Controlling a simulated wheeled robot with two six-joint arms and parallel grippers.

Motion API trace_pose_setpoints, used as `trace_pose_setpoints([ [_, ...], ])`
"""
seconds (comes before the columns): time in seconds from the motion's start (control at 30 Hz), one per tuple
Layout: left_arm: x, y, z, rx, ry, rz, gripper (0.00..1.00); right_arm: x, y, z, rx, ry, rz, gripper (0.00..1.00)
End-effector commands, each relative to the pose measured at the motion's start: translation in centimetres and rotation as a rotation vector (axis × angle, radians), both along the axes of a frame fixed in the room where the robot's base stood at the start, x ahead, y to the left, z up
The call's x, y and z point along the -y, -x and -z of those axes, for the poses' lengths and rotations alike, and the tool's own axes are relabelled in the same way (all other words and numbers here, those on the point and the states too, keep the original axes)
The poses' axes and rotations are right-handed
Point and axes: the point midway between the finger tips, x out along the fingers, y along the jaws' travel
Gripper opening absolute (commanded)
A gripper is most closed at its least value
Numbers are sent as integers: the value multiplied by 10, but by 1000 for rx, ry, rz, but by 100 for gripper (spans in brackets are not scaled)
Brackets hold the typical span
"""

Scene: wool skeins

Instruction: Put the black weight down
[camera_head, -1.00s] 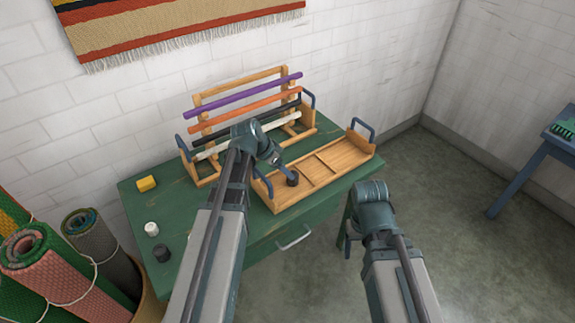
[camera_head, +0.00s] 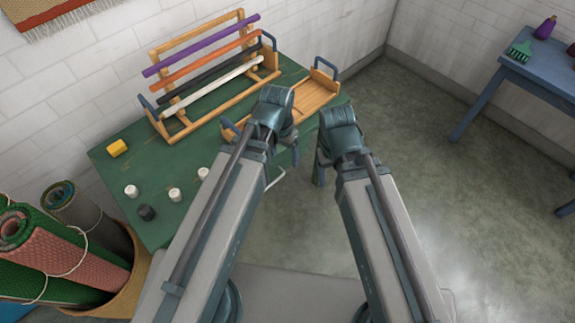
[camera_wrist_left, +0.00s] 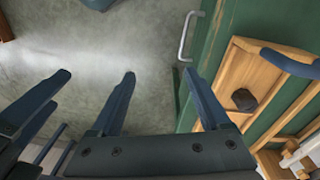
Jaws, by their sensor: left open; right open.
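A black weight (camera_wrist_left: 243,99) rests inside the wooden tray, seen in the left wrist view; in the head view my left arm hides it. The tray (camera_head: 318,92) has blue handles and sits on the green table; its wooden rim (camera_wrist_left: 262,50) also shows in the left wrist view. My left gripper (camera_head: 291,150) is open and empty near the table's front edge, apart from the weight; its two fingers (camera_wrist_left: 158,74) show spread in the left wrist view. My right gripper (camera_head: 320,168) is open just to the right of it, largely hidden behind its arm.
Another dark cylinder (camera_head: 146,212) stands on the green table (camera_head: 190,160) beside several white ones (camera_head: 131,191) and a yellow block (camera_head: 117,147). A wooden rack (camera_head: 197,33) holds coloured rods. Rolled rugs (camera_head: 65,245) stand left. A blue table (camera_head: 520,75) is at right.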

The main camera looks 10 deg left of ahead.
Motion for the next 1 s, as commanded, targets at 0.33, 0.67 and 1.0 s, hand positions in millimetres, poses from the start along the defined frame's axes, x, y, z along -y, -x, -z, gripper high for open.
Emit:
trace_pose_setpoints([
  [0.33,25,55,-1,-53,-164,-117,80,0,0,0,0,0,0,72],
  [0.67,26,54,-5,-53,-165,-120,80,0,0,-4,0,0,0,72],
  [1.0,26,54,-57,-52,-164,-120,80,0,0,-56,0,0,0,72],
])
